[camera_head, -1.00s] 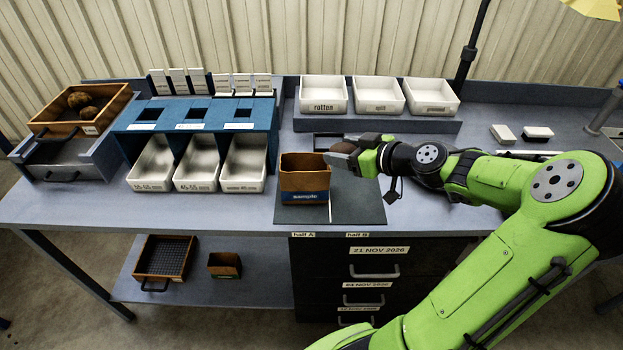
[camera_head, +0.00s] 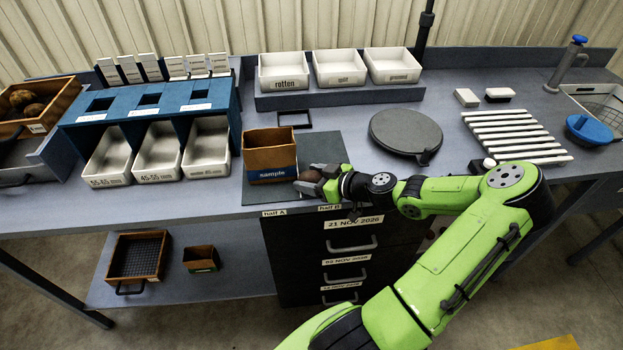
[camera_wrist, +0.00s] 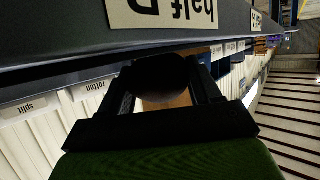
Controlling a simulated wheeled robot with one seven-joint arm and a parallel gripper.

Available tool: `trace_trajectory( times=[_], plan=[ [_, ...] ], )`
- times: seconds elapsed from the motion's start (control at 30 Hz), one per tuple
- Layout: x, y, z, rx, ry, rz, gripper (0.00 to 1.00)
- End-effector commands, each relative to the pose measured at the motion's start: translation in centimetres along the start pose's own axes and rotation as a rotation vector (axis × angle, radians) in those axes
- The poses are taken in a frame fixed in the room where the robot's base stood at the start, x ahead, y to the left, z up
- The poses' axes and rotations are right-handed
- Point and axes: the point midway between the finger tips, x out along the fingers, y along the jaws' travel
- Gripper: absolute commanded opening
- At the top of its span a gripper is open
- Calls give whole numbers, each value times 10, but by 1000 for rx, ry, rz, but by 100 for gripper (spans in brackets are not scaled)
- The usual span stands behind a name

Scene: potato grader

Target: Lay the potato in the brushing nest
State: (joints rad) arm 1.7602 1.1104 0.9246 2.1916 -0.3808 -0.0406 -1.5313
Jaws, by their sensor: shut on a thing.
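My gripper (camera_head: 312,183) is shut on a dark brown potato (camera_head: 314,174), just right of the sample box and over the front part of the dark mat. The wrist view also shows the potato (camera_wrist: 162,76) as a dark rounded shape between both fingers. Its underside is hidden, so I cannot tell whether it touches the mat. No thing is labelled as the brushing nest. A white slatted rack (camera_head: 514,135) and a wire-mesh basin (camera_head: 604,103) with a blue-handled tool (camera_head: 590,128) are at the right; I cannot tell whether either is the nest.
The brown sample box (camera_head: 270,158) stands close left of my gripper on the dark mat (camera_head: 318,150). A round dark lid-like disc (camera_head: 405,130) lies behind my arm. White trays (camera_head: 285,72) stand at the back. Bare bench (camera_head: 450,140) shows between disc and rack.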

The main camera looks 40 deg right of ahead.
Motion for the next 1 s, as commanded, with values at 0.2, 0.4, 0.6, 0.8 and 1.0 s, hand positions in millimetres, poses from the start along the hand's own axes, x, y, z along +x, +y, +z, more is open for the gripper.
trace_trajectory(
  times=[0.2, 0.4, 0.6, 0.8, 1.0],
  plan=[
    [0, 0, 1, -1, 0, 0, 31],
    [0, 0, 1, -1, -1, 0, 86],
    [0, 0, 1, -1, 0, 0, 89],
    [-7, 1, -2, 0, -1, 4, 89],
    [-59, 2, -2, 0, -4, 7, 89]
  ],
)
